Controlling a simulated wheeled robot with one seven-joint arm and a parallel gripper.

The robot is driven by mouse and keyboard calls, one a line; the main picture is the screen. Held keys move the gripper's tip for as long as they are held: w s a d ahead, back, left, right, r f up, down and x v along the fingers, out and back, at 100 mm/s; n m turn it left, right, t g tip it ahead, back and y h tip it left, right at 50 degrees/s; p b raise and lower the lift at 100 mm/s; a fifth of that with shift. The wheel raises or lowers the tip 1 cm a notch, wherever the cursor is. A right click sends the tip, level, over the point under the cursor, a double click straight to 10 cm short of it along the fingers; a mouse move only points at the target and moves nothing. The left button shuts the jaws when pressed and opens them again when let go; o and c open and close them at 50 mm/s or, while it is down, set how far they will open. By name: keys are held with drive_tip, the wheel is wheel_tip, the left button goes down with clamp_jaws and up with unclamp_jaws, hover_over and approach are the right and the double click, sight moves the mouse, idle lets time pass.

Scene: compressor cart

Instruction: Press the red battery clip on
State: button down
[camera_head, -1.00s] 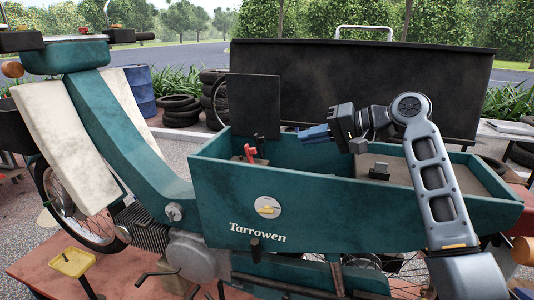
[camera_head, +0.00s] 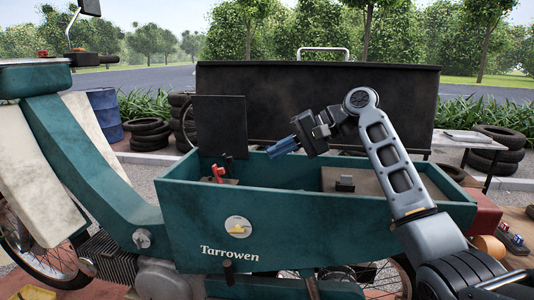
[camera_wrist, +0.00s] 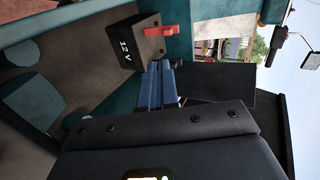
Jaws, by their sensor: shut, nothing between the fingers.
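The red battery clip (camera_head: 218,172) is at the left end inside the teal cart box, on top of a battery in the head view. In the wrist view the red clip (camera_wrist: 162,30) sits at the edge of the battery (camera_wrist: 135,45), a dark box marked 12 V. I cannot tell how firmly it is seated. My gripper (camera_head: 272,151) has blue fingers, shut and empty. It is above the box, right of the clip and apart from it, tilted down to the left. In the wrist view the fingers (camera_wrist: 156,66) point toward the battery.
The teal box (camera_head: 300,222) has raised walls around the battery. A black upright panel (camera_head: 219,125) stands behind the clip. A long dark bin (camera_head: 315,100) stands behind.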

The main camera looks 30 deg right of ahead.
sight(223, 168)
drive_tip(key=p+x, duration=0.1)
drive_tip(key=x, duration=1.1)
drive_tip(key=shift+w+a+r, duration=0.15)
drive_tip(key=shift+a+r, duration=0.1)
drive_tip(key=shift+r, duration=0.15)
drive_tip(key=shift+w+a+r+g+h+p, duration=0.15)
drive_tip(key=shift+a+r+g+h+p, duration=0.2)
drive_tip(key=shift+p, duration=0.3)
drive_tip(key=shift+w+a+r+h+p, duration=0.15)
drive_tip(key=shift+a+h+p, duration=0.15)
drive_tip(key=shift+p, duration=0.45)
drive_tip(key=shift+w+a+r+p, duration=0.2)
drive_tip(key=shift+w+a+p, duration=0.15)
drive_tip(key=shift+p, duration=0.5)
drive_tip(key=shift+w+a+p, duration=0.35)
drive_tip(key=shift+a+p, duration=0.2)
drive_tip(key=shift+w+a+f+p, duration=0.15)
drive_tip(key=shift+w+a, duration=0.35)
drive_tip(key=shift+a, duration=0.2)
drive_tip(key=shift+w+a+f+p, duration=0.15)
drive_tip(key=shift+w+a, duration=0.35)
drive_tip(key=shift+a, duration=0.2)
drive_tip(key=shift+b+x, duration=0.35)
drive_tip(key=shift+x, duration=0.9)
